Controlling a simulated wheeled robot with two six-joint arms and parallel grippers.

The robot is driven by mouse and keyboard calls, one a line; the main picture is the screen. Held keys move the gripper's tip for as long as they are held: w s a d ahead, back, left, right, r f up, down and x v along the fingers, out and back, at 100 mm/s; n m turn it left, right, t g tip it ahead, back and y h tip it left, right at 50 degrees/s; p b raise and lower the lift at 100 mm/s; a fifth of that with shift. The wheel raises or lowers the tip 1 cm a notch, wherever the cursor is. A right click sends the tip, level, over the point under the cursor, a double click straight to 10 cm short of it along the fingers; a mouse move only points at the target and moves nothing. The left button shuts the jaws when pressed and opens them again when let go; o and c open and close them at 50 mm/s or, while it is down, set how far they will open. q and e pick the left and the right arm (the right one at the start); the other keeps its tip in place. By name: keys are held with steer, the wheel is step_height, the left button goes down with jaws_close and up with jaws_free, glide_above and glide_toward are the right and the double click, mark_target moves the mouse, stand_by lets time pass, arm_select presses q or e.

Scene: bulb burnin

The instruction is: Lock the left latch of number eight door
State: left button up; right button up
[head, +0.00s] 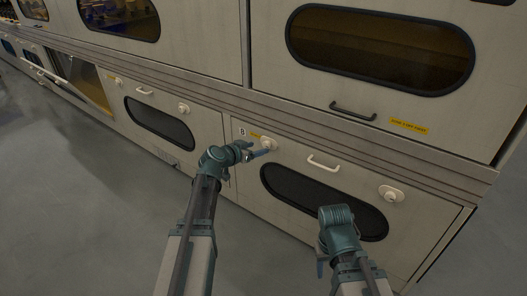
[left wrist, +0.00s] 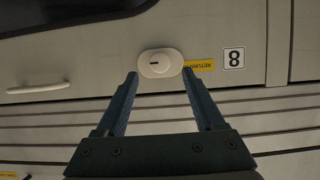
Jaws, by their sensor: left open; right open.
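The number eight door (head: 233,189) is the lower right door, shut, with a dark oval window. Its label "8" (head: 242,132) also shows in the left wrist view (left wrist: 234,58). The left latch (head: 269,144) is a white round knob on an oval plate; in the left wrist view the latch (left wrist: 160,63) has a dark mark pointing left. My left gripper (head: 262,154) is open in front of the latch; its fingertips (left wrist: 158,75) lie either side of the knob, and I cannot tell if they touch. My right gripper (head: 320,262) is low, before the door's window, its fingers mostly hidden.
The right latch (head: 391,193) and a white handle (head: 323,163) are on the same door. A neighbouring door (head: 115,98) stands to the left with its own knobs. A larger upper door (head: 268,60) has a dark handle (head: 353,112). The grey floor at left is clear.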

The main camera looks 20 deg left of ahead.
mark_target(265, 146)
arm_select(q)
steer(key=shift+b+x, duration=0.75)
steer(key=shift+x, duration=1.95)
jaws_close()
